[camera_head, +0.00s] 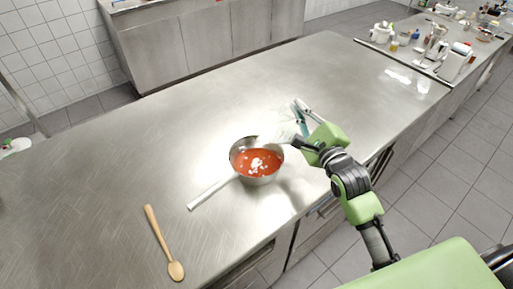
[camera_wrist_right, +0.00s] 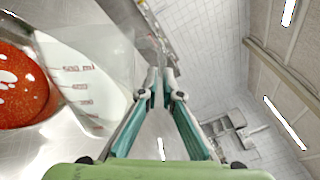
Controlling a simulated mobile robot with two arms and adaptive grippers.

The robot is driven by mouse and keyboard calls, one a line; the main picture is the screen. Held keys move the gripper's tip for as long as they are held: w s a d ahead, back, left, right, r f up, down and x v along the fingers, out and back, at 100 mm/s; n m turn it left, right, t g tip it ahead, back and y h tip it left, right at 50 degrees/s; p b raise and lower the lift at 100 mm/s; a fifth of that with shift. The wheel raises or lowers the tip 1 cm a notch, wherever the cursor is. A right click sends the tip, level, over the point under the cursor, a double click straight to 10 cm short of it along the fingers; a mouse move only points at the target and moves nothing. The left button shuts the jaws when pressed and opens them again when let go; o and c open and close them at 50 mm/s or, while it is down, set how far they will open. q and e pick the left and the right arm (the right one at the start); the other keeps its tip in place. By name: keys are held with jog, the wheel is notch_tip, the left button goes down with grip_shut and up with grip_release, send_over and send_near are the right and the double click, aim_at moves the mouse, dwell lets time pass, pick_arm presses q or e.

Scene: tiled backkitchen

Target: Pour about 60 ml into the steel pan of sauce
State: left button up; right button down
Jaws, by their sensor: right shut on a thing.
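The steel pan (camera_head: 236,168) stands on the worktop with its handle pointing to the lower left. It holds red sauce (camera_head: 250,160) with white patches on top; the sauce also shows in the right wrist view (camera_wrist_right: 22,88). My right gripper (camera_head: 298,118) is shut on a clear measuring jug (camera_head: 274,133) at the pan's upper right rim. The jug also shows in the right wrist view (camera_wrist_right: 85,62), with red graduation marks, tilted toward the sauce. Its liquid level and any falling stream cannot be made out. My left gripper is not in view.
A wooden spoon (camera_head: 160,243) lies on the steel worktop (camera_head: 120,165) left of the pan. Several containers and utensils stand on the far right counter (camera_head: 410,62). The worktop behind and left of the pan is clear.

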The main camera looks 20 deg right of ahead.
jog(key=shift+a+r+n+b, duration=0.2)
jog(key=shift+a+n+b, duration=0.15)
jog(key=shift+n, duration=0.15)
dwell(0.8)
jog(key=shift+a+r, duration=0.2)
jog(key=shift+r, duration=0.05)
dwell(1.2)
jog(key=shift+d+f, duration=0.15)
jog(key=shift+f, duration=0.1)
jog(key=shift+d+r+m+p, duration=0.15)
jog(key=shift+d+m+p, duration=0.3)
jog(key=shift+m+p, duration=0.25)
jog(key=shift+d+f+m, duration=0.2)
jog(key=shift+d+m, duration=0.1)
jog(key=shift+m, duration=0.1)
jog(key=shift+f, duration=0.2)
